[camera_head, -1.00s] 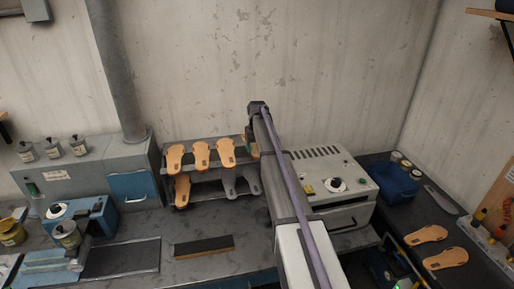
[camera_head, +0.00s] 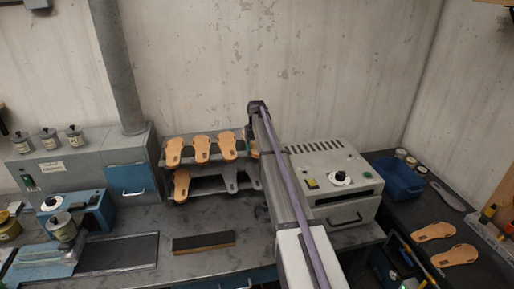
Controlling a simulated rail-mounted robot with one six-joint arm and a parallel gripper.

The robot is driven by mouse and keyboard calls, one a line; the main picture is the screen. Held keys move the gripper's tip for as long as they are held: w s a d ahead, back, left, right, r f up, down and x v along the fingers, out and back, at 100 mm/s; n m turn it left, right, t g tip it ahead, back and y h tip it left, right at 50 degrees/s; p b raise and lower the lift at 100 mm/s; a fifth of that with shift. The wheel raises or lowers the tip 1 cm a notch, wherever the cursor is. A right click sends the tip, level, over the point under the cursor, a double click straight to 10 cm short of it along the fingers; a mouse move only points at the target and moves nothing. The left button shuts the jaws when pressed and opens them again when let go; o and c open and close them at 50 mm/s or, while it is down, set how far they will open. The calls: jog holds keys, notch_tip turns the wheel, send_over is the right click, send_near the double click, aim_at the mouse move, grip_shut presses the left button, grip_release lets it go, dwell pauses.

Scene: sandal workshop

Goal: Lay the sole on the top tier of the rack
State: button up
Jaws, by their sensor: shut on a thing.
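The rack (camera_head: 166,160) stands against the wall with two tiers. Several tan soles, one of them here (camera_head: 201,149), lean side by side on its top tier. At the right end of that tier, a tan sole (camera_head: 253,148) shows only as a sliver beside my arm. My gripper (camera_head: 247,134) is almost fully hidden behind my arm; a small dark part shows just above this sliver. It is shut on this sole. Whether the sole touches the tier cannot be told. The lower tier has a tan sole (camera_head: 181,185) at left and grey sole-shaped supports (camera_head: 229,178) at right.
A white oven-like machine (camera_head: 327,178) stands close right of my arm. A blue-grey cabinet (camera_head: 92,168) is left of the rack. A dark bar (camera_head: 204,243) lies on the bench in front. Two tan soles (camera_head: 434,231) lie on the right bench near a blue bin (camera_head: 398,181).

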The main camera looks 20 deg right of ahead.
jog(key=shift+f+b, duration=0.3)
jog(key=o, duration=1.1)
notch_tip(320, 180, up, 8)
jog(key=p, duration=0.8)
jog(key=shift+f, duration=0.25)
